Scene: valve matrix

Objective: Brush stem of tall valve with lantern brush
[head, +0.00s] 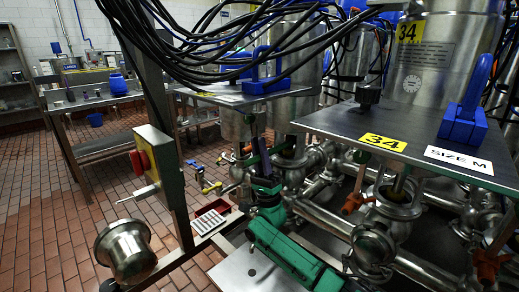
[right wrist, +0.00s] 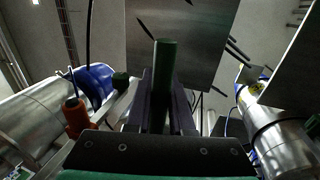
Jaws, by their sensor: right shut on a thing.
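My right gripper (head: 262,152) points upward among the steel pipes in the middle of the head view. In the right wrist view, its dark fingers (right wrist: 163,100) are shut on a green rod-shaped thing (right wrist: 164,70), which stands upright between them. Its far end is hard to make out, so I cannot tell if it is the lantern brush. A valve with an orange handle (head: 355,202) and a green top (head: 361,157) stands right of the gripper. An orange part (right wrist: 75,117) also shows in the right wrist view. I cannot tell which valve is the tall one. My left gripper is not in view.
Black cables hang above.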

